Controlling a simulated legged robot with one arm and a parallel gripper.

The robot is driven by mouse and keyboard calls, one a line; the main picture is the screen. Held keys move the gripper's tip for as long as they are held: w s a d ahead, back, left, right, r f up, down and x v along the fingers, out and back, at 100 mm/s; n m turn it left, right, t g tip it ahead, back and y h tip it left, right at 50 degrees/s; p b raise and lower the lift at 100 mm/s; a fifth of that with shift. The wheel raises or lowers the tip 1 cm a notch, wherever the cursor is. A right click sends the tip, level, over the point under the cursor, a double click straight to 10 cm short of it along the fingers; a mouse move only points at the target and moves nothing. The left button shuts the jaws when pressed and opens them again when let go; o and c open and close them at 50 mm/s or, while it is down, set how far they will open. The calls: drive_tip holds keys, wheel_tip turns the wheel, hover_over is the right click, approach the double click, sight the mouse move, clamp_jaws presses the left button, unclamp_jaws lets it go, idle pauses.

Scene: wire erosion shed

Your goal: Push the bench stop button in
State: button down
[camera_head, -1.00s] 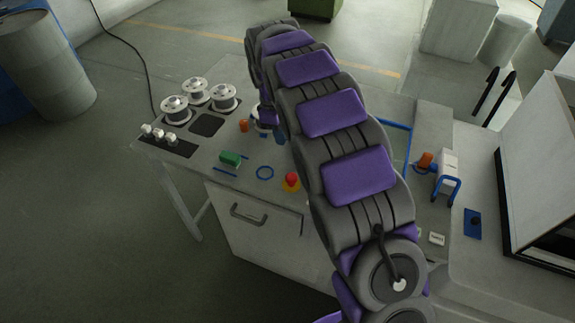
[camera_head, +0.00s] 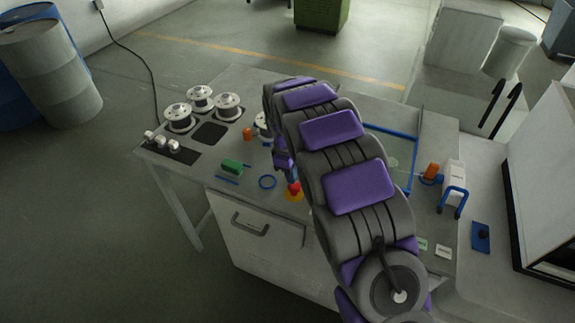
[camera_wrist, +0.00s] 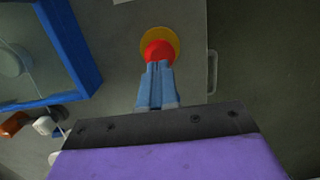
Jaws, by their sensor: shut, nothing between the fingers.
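The bench stop button is a red cap (camera_wrist: 159,51) on a round yellow base (camera_wrist: 174,38), near the front edge of the bench in the wrist view. In the head view the red button (camera_head: 293,187) shows just below the end of my arm, partly covered by it. My gripper (camera_wrist: 156,66) is shut and empty, its two blue fingers together. The fingertips overlap the lower edge of the red cap in the wrist view. I cannot tell whether they touch it or how far the button is pressed.
A drawer front with a handle (camera_head: 250,225) lies below the button. A monitor-like box (camera_head: 548,190) stands at the right.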

sight(293, 187)
drive_tip(key=shift+d+f, duration=0.4)
drive_tip(key=shift+f, duration=0.35)
drive_tip(key=shift+a, duration=0.35)
drive_tip(key=shift+s+d+f+p, duration=0.1)
drive_tip(key=shift+s+f+p, duration=0.1)
drive_tip(key=shift+f+p, duration=0.35)
drive_tip(key=shift+s+d+f, duration=0.15)
drive_tip(key=shift+s+f, duration=0.15)
drive_tip(key=shift+f, duration=0.35)
wheel_tip(293, 187, up, 15)
drive_tip(key=w+a+p, duration=0.1)
drive_tip(key=a+p, duration=0.1)
drive_tip(key=p, duration=0.1)
drive_tip(key=shift+w+a, duration=0.2)
drive_tip(key=shift+w, duration=0.15)
